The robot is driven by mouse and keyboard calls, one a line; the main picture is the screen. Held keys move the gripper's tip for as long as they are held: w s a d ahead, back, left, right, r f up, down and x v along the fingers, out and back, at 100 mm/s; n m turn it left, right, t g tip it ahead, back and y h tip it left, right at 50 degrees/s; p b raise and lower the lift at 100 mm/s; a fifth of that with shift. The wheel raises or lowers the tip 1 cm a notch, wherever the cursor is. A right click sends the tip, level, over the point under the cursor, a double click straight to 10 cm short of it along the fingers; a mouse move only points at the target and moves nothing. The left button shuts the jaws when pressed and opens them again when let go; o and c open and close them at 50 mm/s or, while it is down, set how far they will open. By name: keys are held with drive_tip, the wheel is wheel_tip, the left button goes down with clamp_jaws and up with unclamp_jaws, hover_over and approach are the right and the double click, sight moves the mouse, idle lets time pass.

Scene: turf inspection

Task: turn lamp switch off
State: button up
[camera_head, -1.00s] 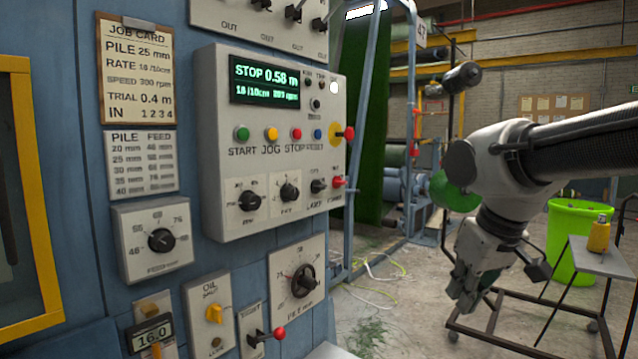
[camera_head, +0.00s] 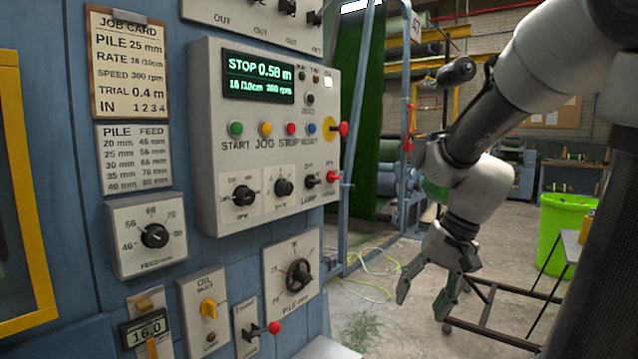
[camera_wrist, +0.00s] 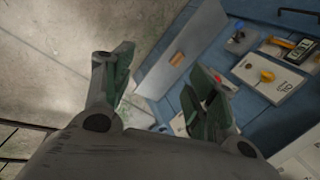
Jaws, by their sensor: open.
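The lamp switch (camera_head: 311,182) is a small black knob above the LAMP label, at the lower right of the grey control panel (camera_head: 215,150). Its exact setting is too small to read. A red-tipped control (camera_head: 333,177) sits just right of it. My gripper (camera_head: 424,294) is open and empty, pointing down, to the right of the panel and lower than the switch, clear of it. In the wrist view my gripper (camera_wrist: 163,80) has its two fingers spread, with floor and the lower blue cabinet beyond. The lamp switch cannot be made out in that view.
Below the panel are a pile dial (camera_head: 296,273), a red-knobbed lever (camera_head: 273,327) and a yellow oil knob (camera_head: 208,308). A blue frame post (camera_head: 357,130) stands at the panel's right. A green bin (camera_head: 566,235) and wheeled cart are farther right.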

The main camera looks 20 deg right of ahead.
drive_tip(key=w+a+m+t+y, duration=0.3)
drive_tip(key=w+a+m+y, duration=0.15)
drive_tip(key=w+m, duration=0.5)
drive_tip(key=m+t+y, duration=0.3)
drive_tip(key=m+t, duration=0.7)
drive_tip(key=m, duration=0.3)
approach(318, 181)
drive_tip(key=w, duration=0.2)
drive_tip(key=x, duration=0.5)
drive_tip(key=a+x, duration=0.1)
drive_tip(key=x, duration=0.2)
drive_tip(key=shift+s, duration=0.3)
drive_tip(key=c, duration=1)
